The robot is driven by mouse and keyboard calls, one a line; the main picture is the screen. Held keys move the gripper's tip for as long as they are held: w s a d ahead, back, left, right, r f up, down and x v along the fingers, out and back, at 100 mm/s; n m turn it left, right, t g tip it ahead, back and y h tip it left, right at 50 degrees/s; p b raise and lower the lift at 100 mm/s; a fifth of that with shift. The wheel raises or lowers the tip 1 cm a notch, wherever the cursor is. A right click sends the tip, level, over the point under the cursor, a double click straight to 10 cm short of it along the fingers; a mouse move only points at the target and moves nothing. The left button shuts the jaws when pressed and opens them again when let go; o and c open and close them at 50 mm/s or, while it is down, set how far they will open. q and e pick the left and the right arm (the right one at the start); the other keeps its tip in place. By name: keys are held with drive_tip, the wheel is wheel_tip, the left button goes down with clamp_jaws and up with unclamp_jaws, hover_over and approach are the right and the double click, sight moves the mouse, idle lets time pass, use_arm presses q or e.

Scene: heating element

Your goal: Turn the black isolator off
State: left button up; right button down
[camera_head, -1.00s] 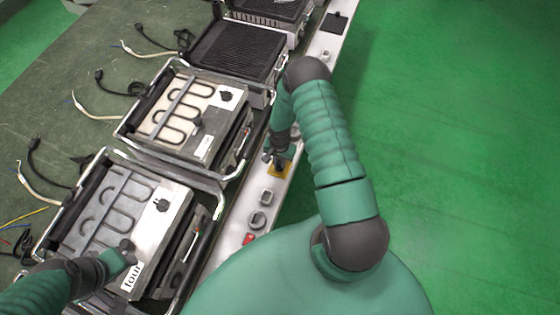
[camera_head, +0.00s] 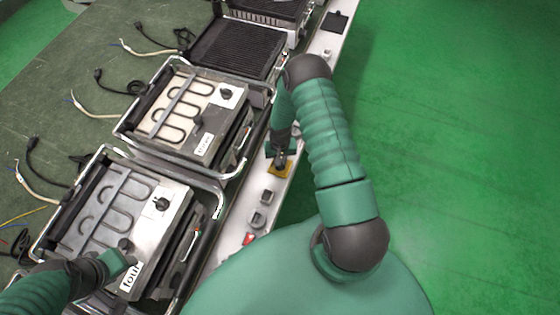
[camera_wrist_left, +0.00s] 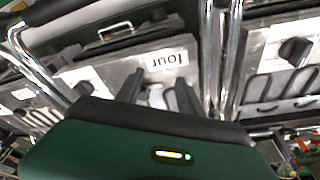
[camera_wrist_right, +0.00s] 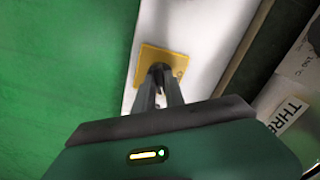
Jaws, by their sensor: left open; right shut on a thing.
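The black isolator is a small dark knob on a yellow square plate (camera_head: 280,169), set on the white rail beside the grills. The plate also shows in the right wrist view (camera_wrist_right: 176,62). My right gripper (camera_head: 281,158) is over the plate, its two fingers (camera_wrist_right: 160,84) closed around the dark knob, which they mostly hide. The knob's turn angle cannot be told. My left gripper (camera_head: 128,250) is open above the front corner of the nearest grill, by the label "four" (camera_wrist_left: 167,60). Nothing shows held between its fingers (camera_wrist_left: 158,85).
The nearest grill (camera_head: 172,217) and another grill (camera_head: 217,118) stand on the bench with chrome handles close to my arms. Grey switches (camera_head: 258,220) and a red one (camera_head: 248,239) sit on the white rail. Green floor (camera_head: 460,150) on the right is clear.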

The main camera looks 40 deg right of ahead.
use_arm(q)
drive_tip(key=shift+f+b, duration=0.3)
drive_tip(key=shift+f, duration=0.05)
use_arm(e)
drive_tip(key=n, duration=0.6)
drive_tip(key=shift+w+r, duration=0.1)
drive_tip(key=shift+w, duration=0.05)
drive_tip(key=n, duration=0.6)
drive_tip(key=shift+d, duration=0.1)
drive_tip(key=c, duration=1.6)
unclamp_jaws()
drive_tip(key=shift+o, duration=1)
use_arm(q)
drive_tip(key=shift+r, duration=0.1)
use_arm(e)
wheel_tip(320, 180, up, 7)
drive_tip(key=shift+r, duration=0.2)
